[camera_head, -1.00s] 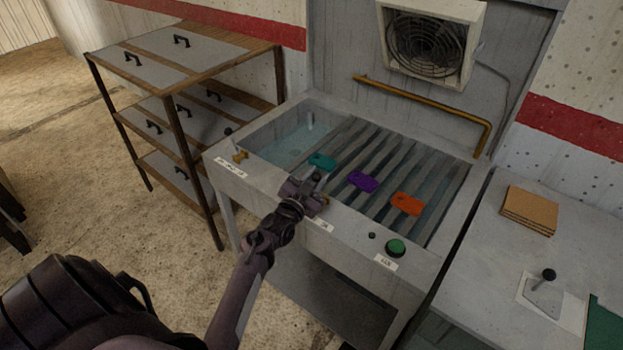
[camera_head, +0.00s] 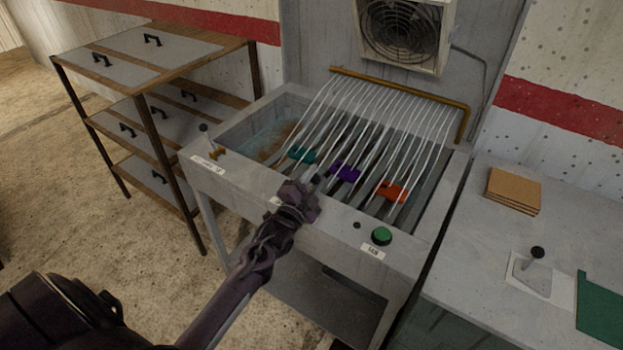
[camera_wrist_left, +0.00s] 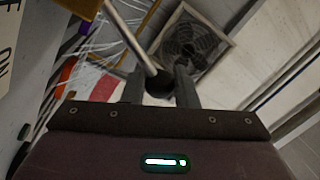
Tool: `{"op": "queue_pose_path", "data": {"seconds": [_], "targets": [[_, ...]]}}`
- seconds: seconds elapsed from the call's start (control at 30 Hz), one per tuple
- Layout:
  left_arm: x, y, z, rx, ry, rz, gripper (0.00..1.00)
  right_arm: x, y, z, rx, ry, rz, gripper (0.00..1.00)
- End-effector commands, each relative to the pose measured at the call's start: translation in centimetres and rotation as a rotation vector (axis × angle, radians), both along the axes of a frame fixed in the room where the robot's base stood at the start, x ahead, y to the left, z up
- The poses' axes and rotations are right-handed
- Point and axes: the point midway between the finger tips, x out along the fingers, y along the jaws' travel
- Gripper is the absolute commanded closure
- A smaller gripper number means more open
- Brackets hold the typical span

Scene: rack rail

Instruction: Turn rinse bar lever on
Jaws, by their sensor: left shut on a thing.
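My left gripper (camera_head: 314,184) is at the front ledge of the grey sink unit (camera_head: 330,228), over the middle label. In the left wrist view its fingers (camera_wrist_left: 160,88) are closed around the dark knob of a metal lever (camera_wrist_left: 132,38). The lever's lower part is hidden behind the gripper in the head view. The yellow rinse bar (camera_head: 400,88) runs along the back of the unit. Many white water streams (camera_head: 385,125) arc from it over the slats. Teal (camera_head: 302,155), purple (camera_head: 345,172) and orange (camera_head: 392,191) tags lie under the streams. My right gripper is out of view.
A second lever (camera_head: 204,129) stands at the ledge's left end, near a basin (camera_head: 255,135). A green button (camera_head: 381,236) is to the right of my gripper. The right-hand table holds brown boards (camera_head: 514,190) and another lever (camera_head: 537,254).

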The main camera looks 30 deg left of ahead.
Motion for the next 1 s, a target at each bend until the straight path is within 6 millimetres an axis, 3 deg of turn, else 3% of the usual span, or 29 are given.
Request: {"op": "queue_pose_path", "data": {"seconds": [0.47, 0.5, 0.6, 1.0], "targets": [[-0.04, -0.26, -0.19, 0.015, 0.002, -0.004, 1.0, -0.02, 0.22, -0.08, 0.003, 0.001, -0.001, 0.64], [-0.05, -0.27, -0.2, 0.014, 0.002, -0.004, 0.69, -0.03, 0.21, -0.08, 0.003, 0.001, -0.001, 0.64], [-0.04, -0.23, -0.17, 0.013, 0.001, -0.002, 0.55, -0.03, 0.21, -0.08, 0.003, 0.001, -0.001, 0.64], [-0.81, -0.15, -0.45, 0.014, 0.002, -0.001, 0.53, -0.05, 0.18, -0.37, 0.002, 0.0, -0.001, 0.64]]}}
